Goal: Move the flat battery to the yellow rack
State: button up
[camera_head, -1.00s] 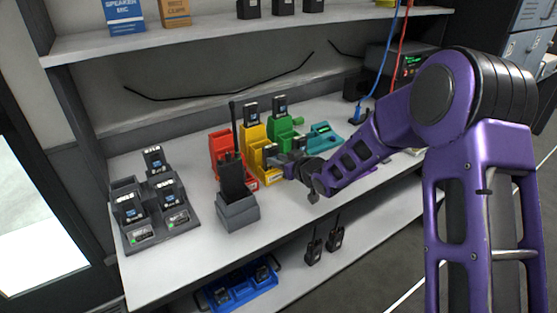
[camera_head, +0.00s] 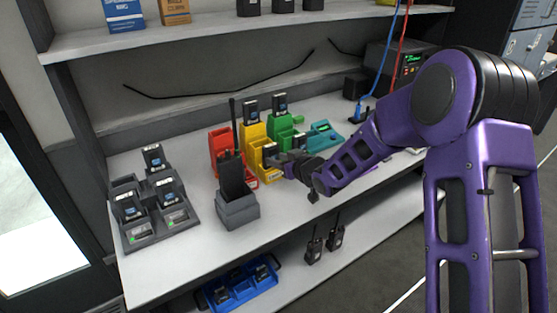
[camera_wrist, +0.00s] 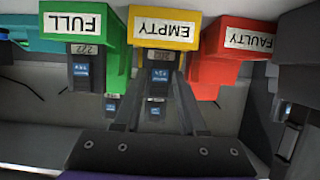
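The yellow rack (camera_head: 254,134) stands on the worktop between the red rack (camera_head: 220,146) and the green rack (camera_head: 279,128). In the upside-down wrist view, the yellow rack (camera_wrist: 163,27) carries an EMPTY label. A dark battery with a blue label (camera_wrist: 157,78) sits upright at its front pocket; it also shows in the head view (camera_head: 270,150). Another battery (camera_head: 251,108) stands in its rear pocket. My gripper (camera_wrist: 160,85) is at the front battery, one finger on each side. The fingers look spread, with a narrow gap beside the battery. Exact contact is hard to see.
A grey charger (camera_head: 150,232) with several batteries stands at the left. A radio (camera_head: 232,176) stands in a grey holder (camera_head: 238,210) just left of my gripper. A teal rack (camera_head: 323,134) is at the right.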

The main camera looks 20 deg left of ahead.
jog(key=o, duration=0.3)
jog(key=shift+o, duration=0.2)
jog(key=p+v, duration=0.2)
jog(key=v, duration=1.5)
jog(key=shift+d, duration=0.25)
jog(key=shift+s, duration=0.1)
